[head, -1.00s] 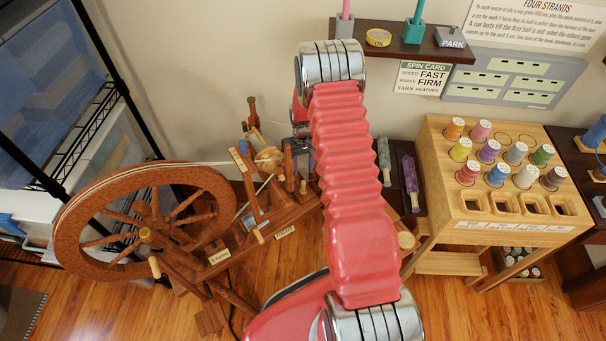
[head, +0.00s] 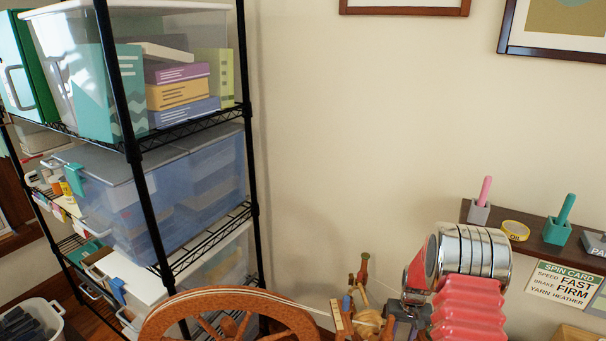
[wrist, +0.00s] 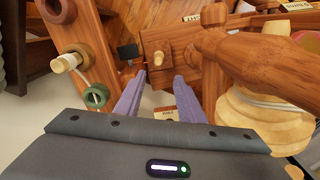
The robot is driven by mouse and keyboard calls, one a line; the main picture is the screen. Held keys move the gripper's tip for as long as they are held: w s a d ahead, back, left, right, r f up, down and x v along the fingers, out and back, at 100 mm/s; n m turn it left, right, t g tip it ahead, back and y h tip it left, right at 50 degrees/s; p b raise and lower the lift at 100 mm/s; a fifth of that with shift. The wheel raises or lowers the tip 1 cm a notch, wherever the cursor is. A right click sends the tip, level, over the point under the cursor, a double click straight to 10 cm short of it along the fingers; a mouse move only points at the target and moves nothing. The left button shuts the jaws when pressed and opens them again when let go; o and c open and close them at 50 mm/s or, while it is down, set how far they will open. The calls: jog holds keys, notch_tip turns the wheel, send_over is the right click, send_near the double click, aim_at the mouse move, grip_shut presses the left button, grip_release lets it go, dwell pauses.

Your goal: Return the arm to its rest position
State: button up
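My gripper (wrist: 162,82) shows in the wrist view with its two purple fingers apart and nothing between them. It hangs close to the wooden parts of the spinning wheel, with a thick turned wooden post (wrist: 245,50) and a pale bobbin (wrist: 255,120) on the right. In the head view my red ribbed arm (head: 468,305) with its chrome joint is at the bottom right, cut off by the lower edge. The top of the spinning wheel (head: 230,300) is at the bottom. The gripper's fingers cannot be made out in the head view.
A black wire shelf (head: 140,150) with plastic bins stands at the left. A small wall shelf (head: 530,238) holds a pink and a teal brush, a yellow tin and a sign. A spin card (head: 563,284) hangs below it. The wall between is bare.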

jog(key=s+a+r+n+t, duration=0.15)
jog(key=a+r, duration=0.25)
jog(key=r, duration=0.6)
jog(key=s+a+r, duration=0.3)
jog(key=r, duration=0.7)
jog(key=s+a+r+t, duration=0.1)
jog(key=s+a+r, duration=0.25)
jog(key=r, duration=0.65)
jog(key=s+a+r+t, duration=0.1)
jog(key=s+a+r, duration=0.2)
jog(key=s, duration=0.4)
jog(key=s+a+r+n+t, duration=0.1)
jog(key=s+a+r, duration=0.2)
jog(key=s, duration=0.4)
jog(key=s+a+r+t, duration=0.1)
jog(key=s+a+r, duration=0.2)
jog(key=s+r, duration=0.2)
jog(key=shift+s+a+n, duration=0.35)
jog(key=shift+s, duration=0.8)
jog(key=shift+r, duration=0.1)
